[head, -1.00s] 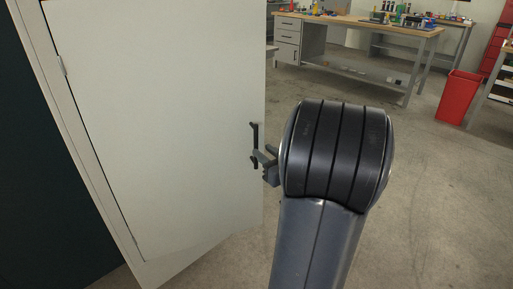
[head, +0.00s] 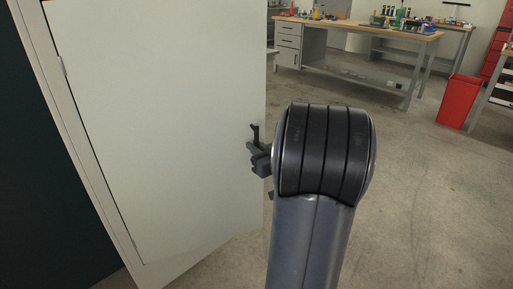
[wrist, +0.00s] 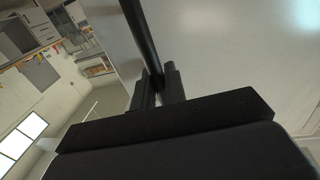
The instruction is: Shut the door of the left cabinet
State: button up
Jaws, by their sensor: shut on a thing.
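The left cabinet's door (head: 155,120) is a pale flat panel filling the left half of the head view, with a hinge on its left side. Its black bar handle (head: 255,133) is near its right edge. My gripper (head: 258,158) is at the handle, partly hidden behind my own arm. In the wrist view the handle (wrist: 137,28) runs down between the two fingers of my gripper (wrist: 158,84), which are shut on it. The door (wrist: 225,50) fills the right of that view. I cannot tell how wide any gap at the door is.
A dark surface (head: 45,190) lies left of the cabinet frame (head: 92,165). A workbench (head: 350,28) with tools stands at the back, and a red bin (head: 459,99) at the right. The concrete floor (head: 430,190) between is clear.

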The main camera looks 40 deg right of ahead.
jog(key=shift+w, duration=0.1)
grip_shut()
jog(key=shift+w+d+r, duration=0.1)
jog(key=shift+w, duration=0.1)
jog(key=w+d+n+y+p, duration=0.3)
jog(key=w+p, duration=0.4)
jog(key=w, duration=0.8)
jog(key=shift+r+y, duration=0.15)
jog(key=shift+y, duration=0.75)
jog(key=shift+w, duration=0.15)
jog(key=shift+o, duration=2.1)
grip_release()
jog(key=shift+w, duration=0.15)
jog(key=shift+o, duration=0.8)
jog(key=shift+f, duration=0.2)
